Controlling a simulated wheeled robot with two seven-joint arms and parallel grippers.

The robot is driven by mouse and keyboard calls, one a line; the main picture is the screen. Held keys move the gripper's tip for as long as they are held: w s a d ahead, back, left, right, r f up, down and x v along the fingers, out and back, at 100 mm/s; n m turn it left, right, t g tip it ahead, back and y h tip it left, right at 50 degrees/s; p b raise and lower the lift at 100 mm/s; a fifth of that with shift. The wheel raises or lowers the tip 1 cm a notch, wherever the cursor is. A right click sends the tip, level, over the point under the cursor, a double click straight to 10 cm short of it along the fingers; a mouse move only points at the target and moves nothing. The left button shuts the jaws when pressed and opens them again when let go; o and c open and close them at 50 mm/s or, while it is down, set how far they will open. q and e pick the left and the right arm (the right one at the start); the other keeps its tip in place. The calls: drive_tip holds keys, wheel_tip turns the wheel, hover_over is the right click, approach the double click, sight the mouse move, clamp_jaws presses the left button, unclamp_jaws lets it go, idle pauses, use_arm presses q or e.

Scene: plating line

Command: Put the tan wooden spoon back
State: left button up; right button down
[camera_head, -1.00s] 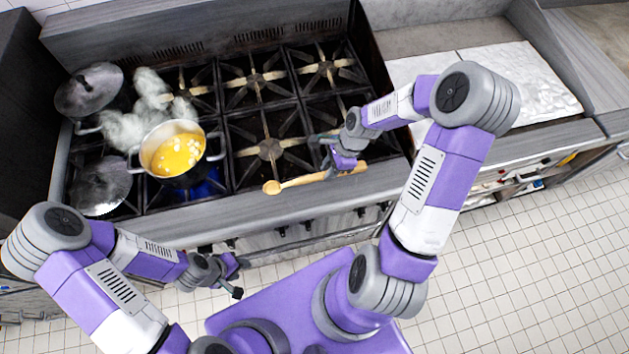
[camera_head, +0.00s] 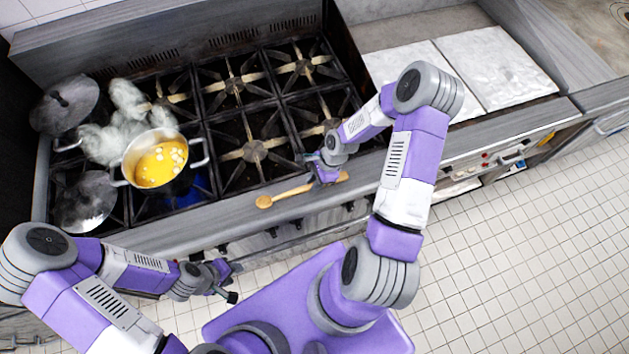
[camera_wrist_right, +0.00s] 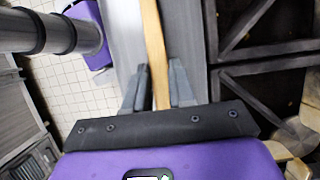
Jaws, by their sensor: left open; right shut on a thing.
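The tan wooden spoon (camera_head: 288,195) is held in my right gripper (camera_head: 325,176), near the stove's front ledge. Its bowl end points left in the head view. In the right wrist view, the spoon's handle (camera_wrist_right: 154,50) runs between the two fingers of the right gripper (camera_wrist_right: 157,85), which are shut on it. I cannot tell whether the spoon touches the ledge below it. My left gripper (camera_head: 232,281) is open and empty, low in front of the stove at the left.
A pot (camera_head: 131,159) of yellow soup steams on the left burners. Lids (camera_head: 84,203) lie near it. The stove's right burners (camera_head: 254,150) are bare. A pale counter (camera_head: 497,70) is clear to the right. The stove's front ledge (camera_head: 180,237) is clear left of the spoon.

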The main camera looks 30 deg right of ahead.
drive_tip(key=c, duration=0.9)
unclamp_jaws()
drive_tip(key=shift+c, duration=0.2)
